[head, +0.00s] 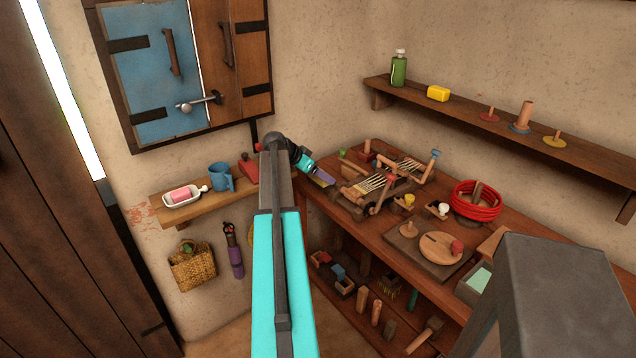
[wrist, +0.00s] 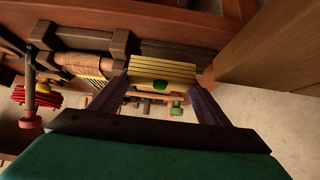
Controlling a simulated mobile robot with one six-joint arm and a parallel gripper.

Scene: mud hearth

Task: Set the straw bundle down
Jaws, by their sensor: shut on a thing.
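The straw bundle (wrist: 162,68) shows in the wrist view as pale yellow parallel stalks lying across the space between my fingertips. My gripper (wrist: 163,84) is shut on it, with one dark finger at each side. In the head view my gripper (head: 323,177) is at the left end of the workbench, beside the wooden loom-like frame. There the bundle is mostly hidden by the fingers. I cannot tell whether the bundle touches anything below it.
The workbench (head: 480,228) holds the wooden frame (head: 372,190), a red coil (head: 476,203) and a round board (head: 441,247). A wall shelf (head: 188,203) with a blue mug (head: 220,177) is on the left. The high right shelf (head: 500,127) carries several small items.

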